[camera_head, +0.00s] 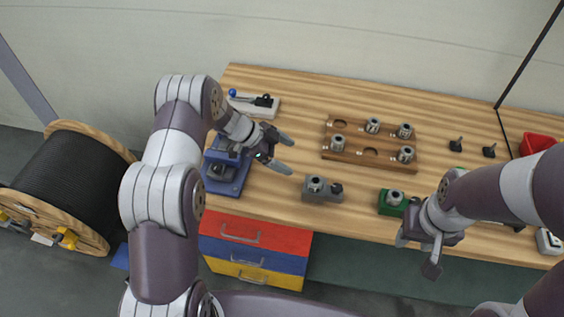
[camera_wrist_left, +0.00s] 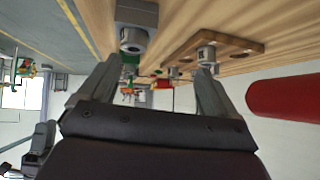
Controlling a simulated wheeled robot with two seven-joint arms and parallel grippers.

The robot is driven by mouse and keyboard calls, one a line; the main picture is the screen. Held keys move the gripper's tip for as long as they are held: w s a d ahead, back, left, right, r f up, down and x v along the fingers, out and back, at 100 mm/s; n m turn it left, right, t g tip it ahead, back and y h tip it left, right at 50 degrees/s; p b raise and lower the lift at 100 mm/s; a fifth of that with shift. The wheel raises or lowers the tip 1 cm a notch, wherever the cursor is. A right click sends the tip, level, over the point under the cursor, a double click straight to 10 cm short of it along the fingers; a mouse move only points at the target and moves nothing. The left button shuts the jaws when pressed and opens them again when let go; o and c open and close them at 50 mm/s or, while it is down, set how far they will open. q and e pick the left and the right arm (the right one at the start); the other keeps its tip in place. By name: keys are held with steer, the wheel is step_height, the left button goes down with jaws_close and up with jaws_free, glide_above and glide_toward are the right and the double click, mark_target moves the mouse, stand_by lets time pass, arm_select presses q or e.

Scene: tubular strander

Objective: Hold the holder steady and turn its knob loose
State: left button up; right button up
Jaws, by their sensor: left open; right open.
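A grey holder (camera_head: 322,196) with a metal collet on top and a dark knob (camera_head: 337,188) at its right end sits near the table's front edge. A green holder (camera_head: 390,203) with a similar collet sits to its right, partly hidden by my right gripper. My left gripper (camera_head: 288,155) is open and empty, above and left of the grey holder, apart from it. In the left wrist view a grey block with a round collet (camera_wrist_left: 133,38) shows beyond the open fingers. My right gripper (camera_head: 418,254) is open and empty, in front of the green holder at the table's front edge.
A wooden rack (camera_head: 340,155) with several metal collets stands behind the holders. A blue fixture (camera_head: 225,185) is left, near my left arm. Small black knobs (camera_head: 456,143) and a red bin (camera_head: 536,143) are at right. Bare table lies between the grey holder and rack.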

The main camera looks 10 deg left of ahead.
mark_target(305, 184)
arm_select(q)
steer(key=d+f+b, duration=0.1)
steer(key=f, duration=0.1)
steer(key=s+d+f+m+g+b, duration=0.1)
steer(key=f+b, duration=0.1)
steer(key=s+d+f+g+b, duration=0.1)
steer(key=f, duration=0.2)
steer(key=shift+s+f+b, duration=0.1)
steer(key=shift+b, duration=0.2)
steer(key=x, duration=0.1)
steer(key=b+x, duration=0.1)
steer(key=x, duration=0.2)
steer(key=shift+s+d+r, duration=0.2)
steer(key=shift+d, duration=0.2)
steer(key=shift+w+d+f, duration=0.1)
steer(key=shift+d+f, duration=0.05)
steer(key=shift+d, duration=0.1)
steer(key=shift+c, duration=0.3)
steer(key=c, duration=1.5)
steer(key=shift+o, duration=0.2)
